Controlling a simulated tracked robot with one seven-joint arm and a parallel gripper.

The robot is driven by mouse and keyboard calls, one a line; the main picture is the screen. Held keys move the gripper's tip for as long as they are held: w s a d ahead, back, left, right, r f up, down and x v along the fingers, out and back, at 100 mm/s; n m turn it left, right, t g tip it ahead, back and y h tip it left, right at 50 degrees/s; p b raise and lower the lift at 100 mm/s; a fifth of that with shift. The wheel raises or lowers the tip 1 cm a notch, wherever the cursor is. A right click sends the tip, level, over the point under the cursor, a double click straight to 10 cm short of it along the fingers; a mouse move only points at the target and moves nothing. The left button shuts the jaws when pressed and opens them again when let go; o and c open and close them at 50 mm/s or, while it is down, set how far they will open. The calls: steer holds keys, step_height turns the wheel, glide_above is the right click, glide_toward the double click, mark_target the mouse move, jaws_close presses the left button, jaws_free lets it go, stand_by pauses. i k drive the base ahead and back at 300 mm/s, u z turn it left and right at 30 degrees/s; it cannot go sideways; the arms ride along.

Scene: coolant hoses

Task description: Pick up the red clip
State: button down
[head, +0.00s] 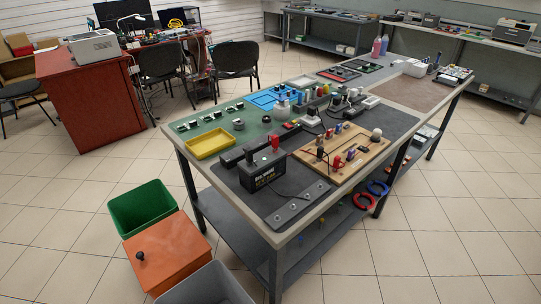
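My gripper is not in view. No thing can be told for certain as the red clip at this size. Small red items stand on the workbench (232,183). One red piece (275,142) sits on top of a black battery box (264,174) near the front of the bench. Another red piece (337,162) is on the wooden board (372,153) to the right of the battery, among several small coloured parts. The coolant hoses cannot be made out clearly.
A yellow tray (209,144) and a blue tray (271,96) lie on the bench. Green (143,207), orange (166,252) and grey (212,287) bins stand on the floor at its left end. Red (363,201) and blue (378,188) rings show by the lower shelf. Floor at right is clear.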

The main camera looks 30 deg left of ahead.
mark_target(275, 139)
steer(key=k, duration=0.5)
steer(key=z, duration=0.6)
steer(key=i, duration=1.65)
steer(key=u, duration=2.75)
steer(key=i, duration=0.45)
steer(key=u, duration=0.1)
